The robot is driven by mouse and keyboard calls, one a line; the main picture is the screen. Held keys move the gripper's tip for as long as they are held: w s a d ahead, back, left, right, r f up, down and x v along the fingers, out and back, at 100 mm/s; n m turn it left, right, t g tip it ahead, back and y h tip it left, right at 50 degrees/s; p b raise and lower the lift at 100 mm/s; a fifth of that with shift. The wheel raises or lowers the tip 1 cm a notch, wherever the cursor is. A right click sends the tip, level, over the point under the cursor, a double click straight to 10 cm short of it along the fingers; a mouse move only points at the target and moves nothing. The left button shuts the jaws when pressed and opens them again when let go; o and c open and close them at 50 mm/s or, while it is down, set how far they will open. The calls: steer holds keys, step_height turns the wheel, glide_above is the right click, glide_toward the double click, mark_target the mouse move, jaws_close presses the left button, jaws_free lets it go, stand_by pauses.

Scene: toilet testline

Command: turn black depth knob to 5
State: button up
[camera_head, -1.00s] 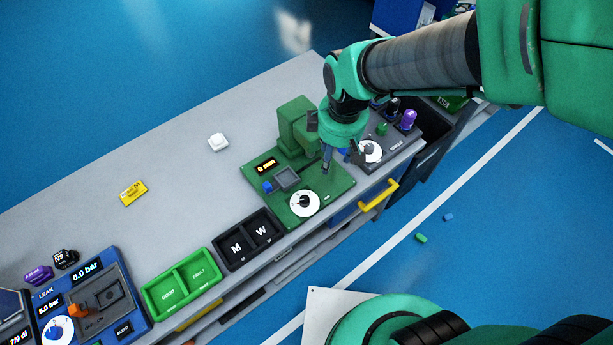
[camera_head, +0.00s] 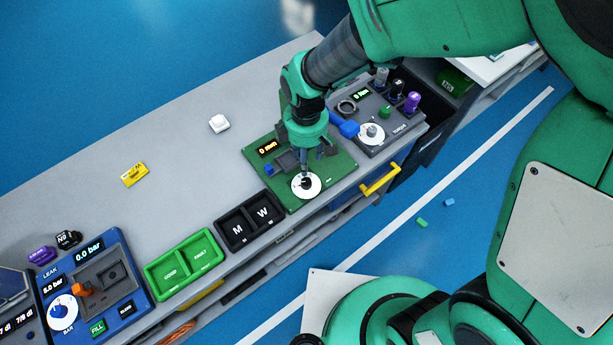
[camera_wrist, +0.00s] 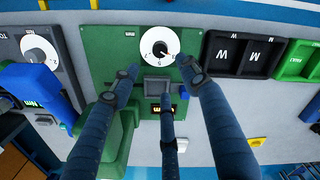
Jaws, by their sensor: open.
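The black depth knob (camera_head: 306,183) sits on a white round dial at the front of the green panel (camera_head: 342,166). The knob also shows in the wrist view (camera_wrist: 160,47), with dial marks around it. The panel's display (camera_head: 268,147) reads 0 mm. My gripper (camera_head: 316,158) is over the green panel, just behind the dial in the head view. In the wrist view my gripper (camera_wrist: 160,70) has its fingers spread and empty, with tips on either side just below the dial. I cannot tell how high the tips are above the panel.
A grey torque panel (camera_head: 388,125) with its own white dial stands to the right. A black M/W tray (camera_head: 236,232) and a green tray (camera_head: 168,275) lie left of the green panel. A blue leak panel (camera_head: 130,298) is farther left. The bench behind is mostly clear.

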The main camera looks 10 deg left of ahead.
mark_target(306, 181)
step_height(306, 181, down, 14)
steer(key=b, duration=0.3)
steer(key=shift+r, duration=0.15)
stand_by(0.4)
jaws_close()
